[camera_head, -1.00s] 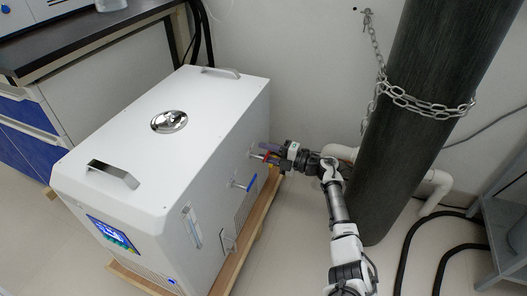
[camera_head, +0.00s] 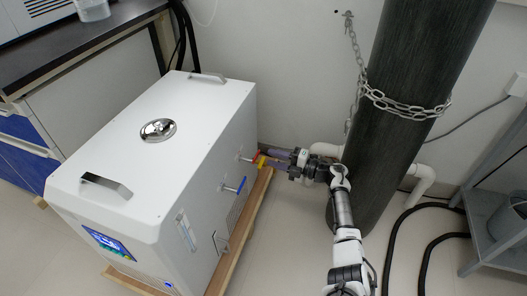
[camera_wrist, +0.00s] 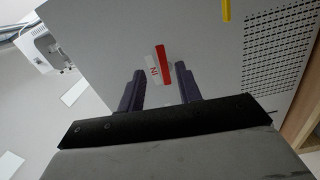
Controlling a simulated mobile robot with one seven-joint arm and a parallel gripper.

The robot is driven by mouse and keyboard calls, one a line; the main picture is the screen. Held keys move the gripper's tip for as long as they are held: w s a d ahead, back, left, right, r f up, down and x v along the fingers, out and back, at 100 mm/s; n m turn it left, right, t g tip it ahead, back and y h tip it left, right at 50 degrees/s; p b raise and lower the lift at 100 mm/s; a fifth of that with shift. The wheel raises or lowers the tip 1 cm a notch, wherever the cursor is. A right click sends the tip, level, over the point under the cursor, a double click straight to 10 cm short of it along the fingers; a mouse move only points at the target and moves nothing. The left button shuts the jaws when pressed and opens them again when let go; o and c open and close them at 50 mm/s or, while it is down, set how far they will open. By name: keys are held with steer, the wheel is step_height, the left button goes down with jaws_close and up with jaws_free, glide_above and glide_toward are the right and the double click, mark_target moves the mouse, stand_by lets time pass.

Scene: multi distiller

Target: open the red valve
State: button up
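The red valve handle (camera_wrist: 162,62) shows in the wrist view, slightly tilted, beside a pale lettered tag on the grey-white panel. In the head view it is a small red patch (camera_head: 255,155) on the right side of the white machine (camera_head: 150,150), partly hidden by my fingers. My gripper (camera_head: 266,159) is open, and its purple fingers point at that side. In the wrist view its two fingertips (camera_wrist: 159,67) stand apart, with the red handle between and just beyond them. No contact with the handle shows.
A yellow handle (camera_head: 262,163) is very close to my fingers, and a blue handle (camera_head: 236,186) sits nearer the front. The chained dark cylinder (camera_head: 405,110) stands close behind my arm. White pipes (camera_head: 326,149) are near the wall; black hoses (camera_head: 433,240) lie on the floor.

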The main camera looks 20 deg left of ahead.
mark_target(258, 155)
steer(key=s+d+m+t+h+p, duration=0.2)
steer(key=s+d+m+t+p, duration=0.3)
steer(key=p, duration=1.2)
steer(key=shift+n+t, duration=0.3)
steer(key=shift+n, duration=0.3)
steer(key=b+x, duration=0.5)
steer(key=x, duration=0.7)
steer(key=shift+w+d+b, duration=0.1)
steer(key=shift+w+b, duration=0.05)
steer(key=shift+b, duration=0.25)
steer(key=shift+w+a+r, duration=0.15)
steer(key=shift+w+a, duration=0.1)
steer(key=shift+a, duration=0.2)
jaws_close()
